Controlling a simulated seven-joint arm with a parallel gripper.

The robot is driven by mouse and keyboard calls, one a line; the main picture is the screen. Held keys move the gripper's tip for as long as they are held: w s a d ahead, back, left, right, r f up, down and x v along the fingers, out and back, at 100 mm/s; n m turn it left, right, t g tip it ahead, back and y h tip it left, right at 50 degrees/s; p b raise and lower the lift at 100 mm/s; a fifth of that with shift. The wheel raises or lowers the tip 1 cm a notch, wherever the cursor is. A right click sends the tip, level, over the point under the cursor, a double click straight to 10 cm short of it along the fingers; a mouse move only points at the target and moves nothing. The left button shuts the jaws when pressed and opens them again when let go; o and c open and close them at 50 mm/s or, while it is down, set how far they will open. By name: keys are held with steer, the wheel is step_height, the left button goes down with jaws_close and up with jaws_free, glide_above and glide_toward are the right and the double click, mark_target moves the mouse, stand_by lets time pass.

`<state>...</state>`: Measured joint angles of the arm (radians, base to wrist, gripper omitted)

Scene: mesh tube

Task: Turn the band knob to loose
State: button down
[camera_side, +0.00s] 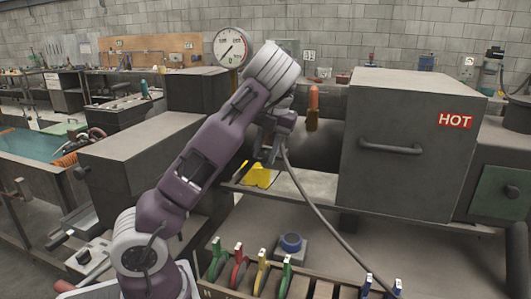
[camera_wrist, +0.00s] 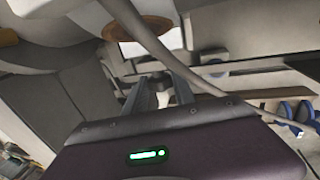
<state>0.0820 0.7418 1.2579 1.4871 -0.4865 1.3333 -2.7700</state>
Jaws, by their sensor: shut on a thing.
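My gripper (camera_side: 268,157) hangs from the wrist at the front of the dark machine, above the ledge with a yellow piece. In the wrist view, the two fingers of my gripper (camera_wrist: 161,84) close around a small pale piece (camera_wrist: 160,95). I cannot tell whether this piece is the band knob; the side view hides it behind the gripper. No loose mark can be read. A blue round knob (camera_side: 291,242) on a grey block stands lower down, well apart from my gripper.
A grey box door (camera_side: 405,150) marked HOT stands to the right. An orange handle (camera_side: 314,98) is upright beside it. A grey cable (camera_side: 318,210) runs down past the ledge. A rack (camera_side: 245,290) of coloured discs is in front. A dial (camera_side: 231,47) is behind.

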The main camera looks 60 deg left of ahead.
steer(key=t+h, duration=0.4)
steer(key=shift+s+a, duration=0.35)
steer(key=shift+s, duration=0.05)
steer(key=t+h, duration=0.3)
steer(key=shift+s+a+f, duration=0.15)
steer(key=shift+a+f, duration=0.05)
steer(key=shift+f+t+h, duration=0.1)
steer(key=shift+t+h, duration=0.6)
steer(key=c, duration=1)
jaws_free()
steer(key=shift+c, duration=0.2)
steer(key=v, duration=0.7)
